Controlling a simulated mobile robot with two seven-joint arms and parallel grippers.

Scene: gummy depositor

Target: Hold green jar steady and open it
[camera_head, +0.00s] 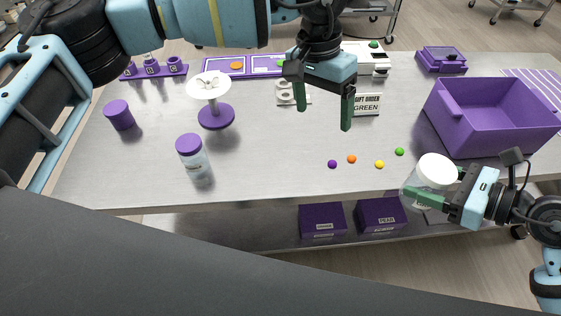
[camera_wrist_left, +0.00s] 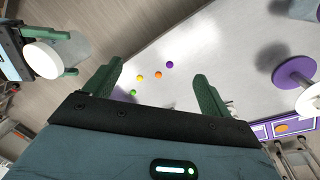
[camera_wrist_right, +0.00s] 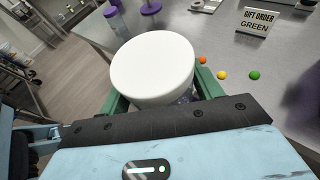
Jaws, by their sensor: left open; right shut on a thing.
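A clear jar with a white lid (camera_head: 435,169) is at the table's front edge on the right in the head view. The lid is on it, and I see no green on the jar. My right gripper (camera_head: 432,193) is shut on the jar's body, below the lid. In the right wrist view the white lid (camera_wrist_right: 153,67) fills the space between the fingers and hides most of the body. The jar also shows at the left of the left wrist view (camera_wrist_left: 70,50). My left gripper (camera_head: 322,118) is open and empty above the table, left of the jar and apart from it.
Several small coloured balls, one of them green (camera_head: 399,152), lie on the table near the jar. A purple bin (camera_head: 490,130) stands at right. A "GIFT ORDER GREEN" sign (camera_head: 366,104) stands behind. A purple-lidded jar (camera_head: 192,157) and a white-topped stand (camera_head: 215,116) are at left.

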